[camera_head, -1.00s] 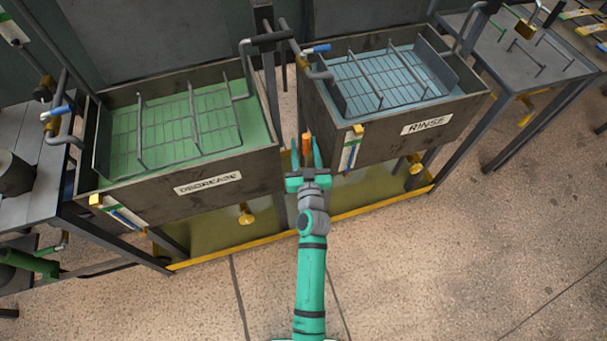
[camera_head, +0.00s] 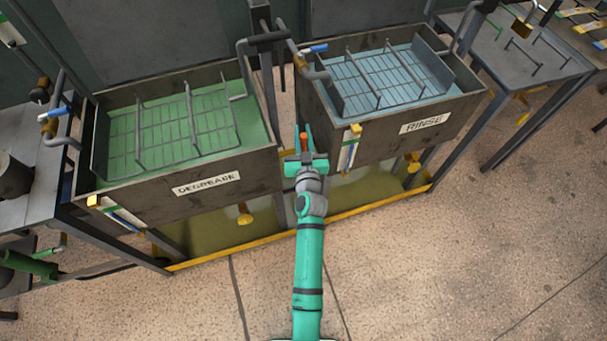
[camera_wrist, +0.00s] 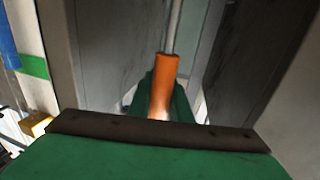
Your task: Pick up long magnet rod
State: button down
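The long magnet rod has an orange handle (camera_head: 304,142), seen in the gap between the two tanks. In the wrist view the handle (camera_wrist: 164,82) is large and central, with a thin grey metal rod (camera_wrist: 175,28) running away from its far end. My gripper (camera_head: 304,136) is at the handle, with a green finger close against each side of it. In the wrist view the fingers (camera_wrist: 163,98) look closed on the handle, its near end hidden by the gripper body. The rod's far end is out of view.
The DEGREASE tank (camera_head: 205,185) stands close on the left and the RINSE tank (camera_head: 420,128) on the right, each holding a wire rack. Brass drain valves and a yellow-edged lower tray (camera_head: 385,203) lie below. The floor in front is clear.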

jog(key=shift+w+r, duration=0.1)
jog(key=shift+r, duration=0.05)
notch_tip(320, 180, up, 18)
dwell(1.0)
jog(key=shift+d, duration=0.1)
dwell(0.4)
